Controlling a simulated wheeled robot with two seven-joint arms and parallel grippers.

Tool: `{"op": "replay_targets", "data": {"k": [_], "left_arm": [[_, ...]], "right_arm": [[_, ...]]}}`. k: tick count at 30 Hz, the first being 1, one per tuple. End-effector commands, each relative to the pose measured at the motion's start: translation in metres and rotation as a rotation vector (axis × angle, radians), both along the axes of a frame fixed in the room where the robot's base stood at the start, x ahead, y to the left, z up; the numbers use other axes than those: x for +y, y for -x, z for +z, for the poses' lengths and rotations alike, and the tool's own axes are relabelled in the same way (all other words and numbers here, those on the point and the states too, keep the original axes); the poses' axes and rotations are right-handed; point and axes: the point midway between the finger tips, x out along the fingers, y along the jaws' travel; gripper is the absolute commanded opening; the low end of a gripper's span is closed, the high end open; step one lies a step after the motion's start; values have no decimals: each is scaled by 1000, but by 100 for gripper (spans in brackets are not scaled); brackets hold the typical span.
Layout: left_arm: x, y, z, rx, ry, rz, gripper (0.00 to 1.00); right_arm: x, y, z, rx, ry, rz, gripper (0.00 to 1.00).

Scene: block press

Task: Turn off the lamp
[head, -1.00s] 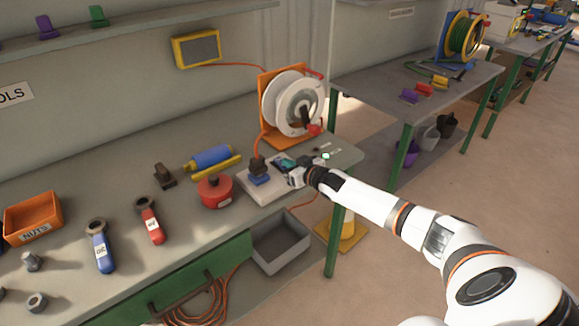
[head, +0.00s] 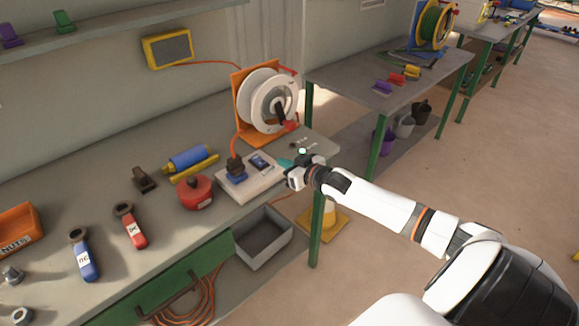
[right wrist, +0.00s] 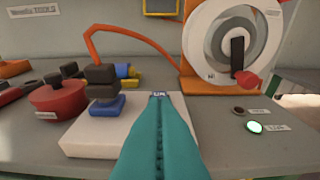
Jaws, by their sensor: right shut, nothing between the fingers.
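A yellow-framed panel with a grey face (head: 167,48), perhaps the lamp, hangs on the wall with an orange cable; I see no clear glow on it. My right gripper (head: 284,163) is shut and empty, its teal fingers (right wrist: 160,135) pointing over the bench at the right side of a pale base (head: 242,190). That base carries a blue block with a dark plug on top (head: 236,170) and a small dark-and-blue plate (head: 263,163). A glowing greenish-white button (right wrist: 255,127) and a dark button (right wrist: 238,111) lie on the bench to the right, with labels. My left gripper is not in view.
A white cable reel on an orange stand (head: 268,98) is behind the base. A red round container (head: 195,192) stands left of it. A grey bin (head: 263,237) is below the bench's front edge. A second table (head: 350,85) is to the right.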

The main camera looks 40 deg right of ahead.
Motion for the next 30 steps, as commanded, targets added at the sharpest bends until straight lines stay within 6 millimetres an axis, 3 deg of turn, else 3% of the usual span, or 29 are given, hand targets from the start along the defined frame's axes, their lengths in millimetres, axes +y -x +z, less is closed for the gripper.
{"op": "replay_targets", "data": {"k": [6, 25, 28, 30], "left_arm": [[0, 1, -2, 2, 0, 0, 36], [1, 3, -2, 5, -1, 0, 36], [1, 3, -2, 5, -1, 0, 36], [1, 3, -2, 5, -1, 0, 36]], "right_arm": [[-1, 14, 2, -1, 1, 0, 0], [-1, 15, 0, 2, 0, -1, 0], [-5, 19, -19, 30, 4, -19, 0], [-10, 27, -49, 73, 12, -44, 0]]}}
